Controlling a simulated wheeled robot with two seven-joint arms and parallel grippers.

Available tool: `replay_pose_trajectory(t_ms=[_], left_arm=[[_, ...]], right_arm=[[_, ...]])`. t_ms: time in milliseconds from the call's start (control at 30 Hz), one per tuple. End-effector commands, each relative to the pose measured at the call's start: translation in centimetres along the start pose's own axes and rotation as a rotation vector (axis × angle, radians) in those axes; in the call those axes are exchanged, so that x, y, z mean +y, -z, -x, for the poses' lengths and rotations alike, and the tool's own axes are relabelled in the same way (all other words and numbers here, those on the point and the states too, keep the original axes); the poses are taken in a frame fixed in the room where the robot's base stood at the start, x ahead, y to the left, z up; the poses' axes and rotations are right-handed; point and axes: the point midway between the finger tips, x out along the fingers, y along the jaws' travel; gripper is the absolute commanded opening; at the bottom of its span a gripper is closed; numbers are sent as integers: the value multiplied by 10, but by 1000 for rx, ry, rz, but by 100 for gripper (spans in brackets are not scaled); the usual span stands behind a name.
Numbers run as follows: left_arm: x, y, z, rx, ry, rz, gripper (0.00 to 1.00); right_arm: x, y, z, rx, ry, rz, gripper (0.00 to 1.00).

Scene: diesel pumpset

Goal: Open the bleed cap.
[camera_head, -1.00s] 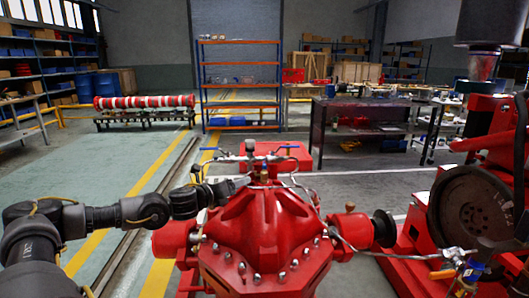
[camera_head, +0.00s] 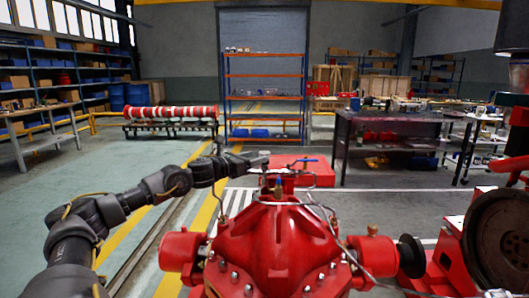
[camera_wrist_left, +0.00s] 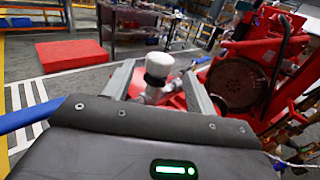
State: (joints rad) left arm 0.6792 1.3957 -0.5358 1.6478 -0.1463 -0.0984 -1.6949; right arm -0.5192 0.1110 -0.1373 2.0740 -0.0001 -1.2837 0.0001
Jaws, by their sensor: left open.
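The red pump casing (camera_head: 280,240) fills the lower middle of the head view, with thin metal pipes on its top. My left gripper (camera_head: 262,160) reaches in from the left above the pump top. In the left wrist view a white round-topped cap with a black band (camera_wrist_left: 160,66), which looks like the bleed cap, stands between the two spread fingers of the left gripper (camera_wrist_left: 158,85). The fingers are open, with gaps on both sides of it. I cannot tell how deep it sits between them. In the head view the gripper seems to hide it. My right gripper is not in view.
A blue lever (camera_head: 304,160) sits near the gripper; a blue handle (camera_wrist_left: 28,115) shows left in the wrist view. A large dark flywheel (camera_head: 497,238) stands at right. A red block (camera_head: 300,173) lies on the floor behind the pump. Open floor lies left.

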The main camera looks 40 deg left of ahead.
Motion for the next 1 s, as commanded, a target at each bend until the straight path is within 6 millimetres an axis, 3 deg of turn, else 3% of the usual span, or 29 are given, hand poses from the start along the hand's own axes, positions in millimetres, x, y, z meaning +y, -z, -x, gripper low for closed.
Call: replay_pose_trajectory(t_ms=[100, 300, 733, 1000], left_arm=[[0, -3, -21, -3, 0, 5, 57], [1, -1, -46, -1, -1, 2, 57], [1, 1, -55, 2, -2, -1, 57], [2, 1, -54, 2, -3, -1, 23]], right_arm=[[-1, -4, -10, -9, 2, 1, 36], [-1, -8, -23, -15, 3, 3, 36], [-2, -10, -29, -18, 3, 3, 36], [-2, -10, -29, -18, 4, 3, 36]])
